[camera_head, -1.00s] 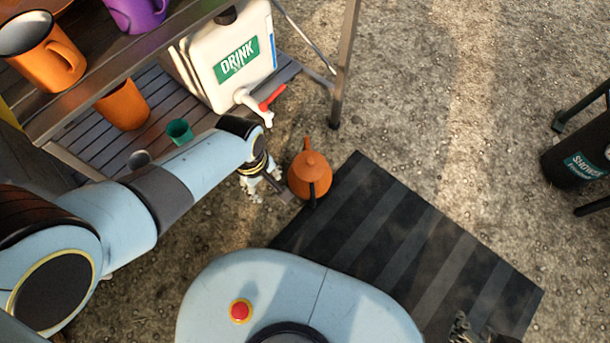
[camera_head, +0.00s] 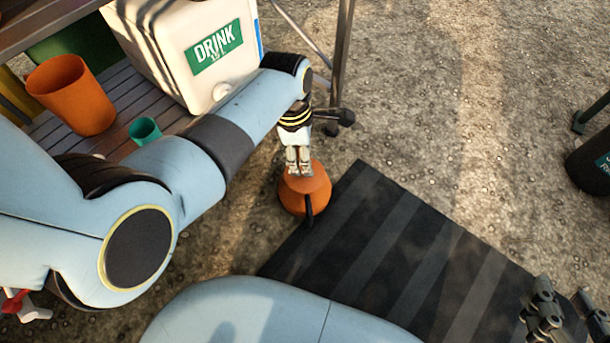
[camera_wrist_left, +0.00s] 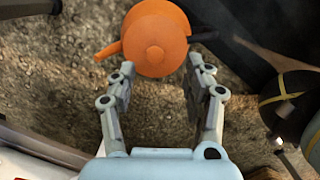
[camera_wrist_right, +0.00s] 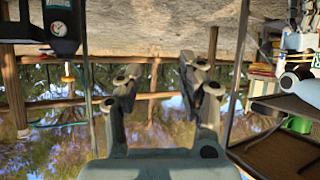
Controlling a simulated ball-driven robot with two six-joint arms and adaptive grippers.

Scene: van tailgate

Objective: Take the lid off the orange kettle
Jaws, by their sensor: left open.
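The orange kettle (camera_head: 304,194) stands on the gravel by the corner of the dark striped mat. In the left wrist view the kettle (camera_wrist_left: 172,24) shows from above, with its round lid (camera_wrist_left: 154,54) on, a spout to the left and a dark handle to the right. My left gripper (camera_head: 299,172) is over the kettle and hides its top in the head view. Its fingers (camera_wrist_left: 160,75) are apart, with the lid just beyond the tips; contact cannot be told. My right gripper (camera_head: 565,312) is open and empty at the lower right, away from the kettle.
A white DRINK container (camera_head: 190,60) stands on a slatted shelf behind my left arm. An orange cup (camera_head: 70,95) and a green cup (camera_head: 145,130) are beside it. A metal leg (camera_head: 342,65) rises behind the kettle. The striped mat (camera_head: 400,250) is clear.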

